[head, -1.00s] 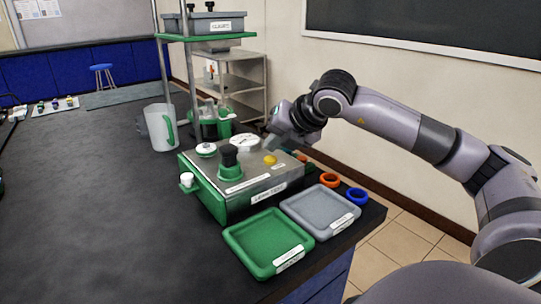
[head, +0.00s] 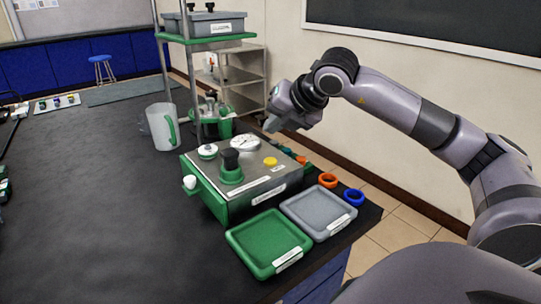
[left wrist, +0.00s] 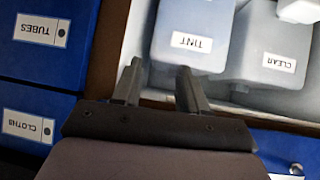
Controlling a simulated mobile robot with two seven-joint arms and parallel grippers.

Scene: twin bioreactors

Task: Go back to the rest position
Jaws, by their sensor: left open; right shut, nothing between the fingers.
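My right gripper (head: 274,122) is in the head view, raised above the far right side of the steel-and-green bioreactor station (head: 245,172). It holds nothing, and its fingers are small and hard to make out. My left gripper (left wrist: 158,85) shows only in the left wrist view. Its two dark fingers are apart with nothing between them. Beyond the fingers are a container labelled TINT (left wrist: 192,42) and one labelled CLEAR (left wrist: 278,62) in a pale tray. Whether the fingertips touch the tray cannot be told.
A green tray (head: 236,248) and a grey tray (head: 345,226) lie at the table's front edge, beside orange (head: 328,180) and blue (head: 354,197) rings. A clear jug (head: 160,128) stands behind the station. Blue drawers labelled TUBES (left wrist: 30,58) and CLOTHS are near my left gripper. The table's left is mostly clear.

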